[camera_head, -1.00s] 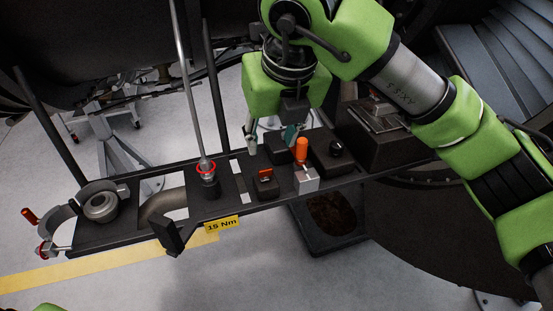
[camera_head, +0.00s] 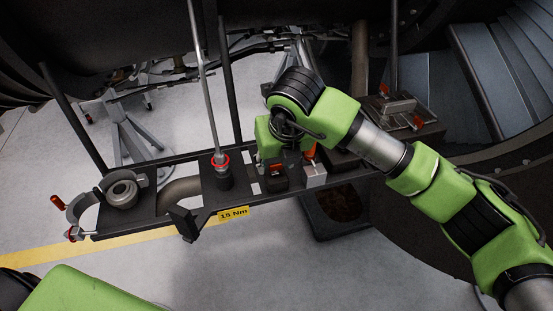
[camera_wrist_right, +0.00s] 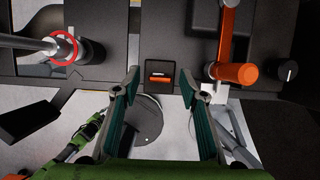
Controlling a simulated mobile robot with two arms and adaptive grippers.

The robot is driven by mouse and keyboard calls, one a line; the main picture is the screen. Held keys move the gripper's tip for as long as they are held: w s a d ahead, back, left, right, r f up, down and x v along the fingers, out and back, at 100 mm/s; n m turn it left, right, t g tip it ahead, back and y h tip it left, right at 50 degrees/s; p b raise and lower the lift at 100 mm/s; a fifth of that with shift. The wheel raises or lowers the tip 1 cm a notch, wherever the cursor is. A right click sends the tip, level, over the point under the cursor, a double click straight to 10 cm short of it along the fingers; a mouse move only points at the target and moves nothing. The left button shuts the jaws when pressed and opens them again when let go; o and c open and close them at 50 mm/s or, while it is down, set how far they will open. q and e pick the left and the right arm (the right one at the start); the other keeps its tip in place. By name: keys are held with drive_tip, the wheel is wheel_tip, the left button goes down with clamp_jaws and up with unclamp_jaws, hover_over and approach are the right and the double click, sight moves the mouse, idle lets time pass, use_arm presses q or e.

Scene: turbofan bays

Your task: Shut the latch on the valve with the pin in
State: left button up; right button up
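The orange-handled lever (camera_head: 310,152) stands on a small silver block (camera_head: 315,174); it also shows in the right wrist view (camera_wrist_right: 238,73), its grip pointing at the camera. Left of it is a small black block with a red-orange insert (camera_head: 276,171), also in the right wrist view (camera_wrist_right: 160,75). I cannot tell which part is the valve's latch or pin. My right gripper (camera_wrist_right: 160,88) is open and empty. Its fingertips are on either side of the black block's line of view, contact not visible. In the head view my arm hides the fingers. My left gripper is out of view.
A rod in a red-ringed socket (camera_head: 219,161) rises left of the blocks. A ring part (camera_head: 121,193) with a red-handled clamp (camera_head: 72,212) is at the left end. A dark box with a silver plate (camera_head: 398,107) stands at right. A black knob (camera_wrist_right: 288,70) is right of the lever.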

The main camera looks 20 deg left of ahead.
drive_tip(key=c, duration=1.1)
